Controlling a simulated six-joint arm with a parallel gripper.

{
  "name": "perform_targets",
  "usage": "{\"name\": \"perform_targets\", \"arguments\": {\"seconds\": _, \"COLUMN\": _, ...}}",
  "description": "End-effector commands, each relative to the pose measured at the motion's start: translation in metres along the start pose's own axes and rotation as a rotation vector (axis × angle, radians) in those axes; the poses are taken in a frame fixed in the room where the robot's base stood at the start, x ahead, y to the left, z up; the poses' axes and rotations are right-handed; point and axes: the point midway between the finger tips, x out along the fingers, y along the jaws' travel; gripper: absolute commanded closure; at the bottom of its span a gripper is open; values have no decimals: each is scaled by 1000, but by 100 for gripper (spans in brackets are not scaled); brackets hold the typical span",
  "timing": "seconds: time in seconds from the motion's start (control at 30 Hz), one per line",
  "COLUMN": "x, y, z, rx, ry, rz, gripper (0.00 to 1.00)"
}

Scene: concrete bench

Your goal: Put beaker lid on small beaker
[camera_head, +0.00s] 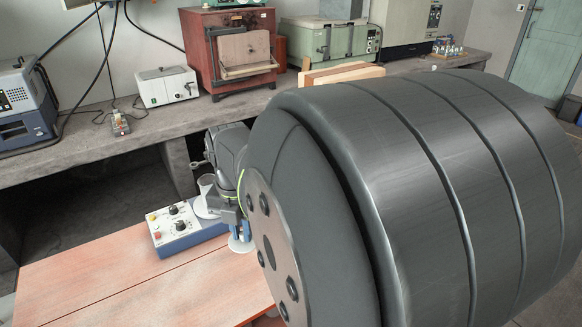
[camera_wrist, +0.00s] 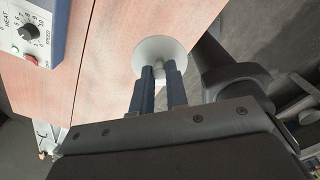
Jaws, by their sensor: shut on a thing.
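The beaker lid (camera_wrist: 160,50) is a pale round disc with a small knob in the wrist view. My gripper (camera_wrist: 160,74) has its two dark blue fingers closed on the knob. In the head view the lid (camera_head: 240,246) shows as a pale disc below my gripper (camera_head: 240,232), over the wooden table; I cannot tell whether it touches the table. A small pale vessel (camera_head: 206,184), apparently the small beaker, stands on the hotplate stirrer (camera_head: 180,229), just left of my gripper. My arm hides part of it. The beaker is not in the wrist view.
The hotplate stirrer's knobs also show in the wrist view (camera_wrist: 30,32). The reddish wooden table (camera_head: 110,285) is clear at the front left. A concrete bench (camera_head: 100,150) behind carries a white bath (camera_head: 168,87), a red furnace (camera_head: 230,50) and other equipment. My arm hides the right side.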

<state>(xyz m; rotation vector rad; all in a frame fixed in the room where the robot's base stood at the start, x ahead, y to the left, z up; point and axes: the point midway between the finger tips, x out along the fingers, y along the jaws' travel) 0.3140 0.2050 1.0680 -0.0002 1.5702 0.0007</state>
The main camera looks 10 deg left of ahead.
Motion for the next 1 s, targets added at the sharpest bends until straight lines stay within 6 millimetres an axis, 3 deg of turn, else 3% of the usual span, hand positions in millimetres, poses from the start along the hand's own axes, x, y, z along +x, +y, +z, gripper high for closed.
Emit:
{"name": "perform_targets", "arguments": {"seconds": 0.33, "x": -31, "y": 74, "z": 86, "rx": -1, "ry": 0, "rz": 0, "gripper": 100}}
{"name": "perform_targets", "arguments": {"seconds": 0.6, "x": -44, "y": 132, "z": 148, "rx": -1, "ry": 0, "rz": 0, "gripper": 100}}
{"name": "perform_targets", "arguments": {"seconds": 0.8, "x": -46, "y": 160, "z": 175, "rx": 0, "ry": 0, "rz": -1, "gripper": 100}}
{"name": "perform_targets", "arguments": {"seconds": 1.0, "x": -45, "y": 170, "z": 185, "rx": 0, "ry": 0, "rz": -1, "gripper": 100}}
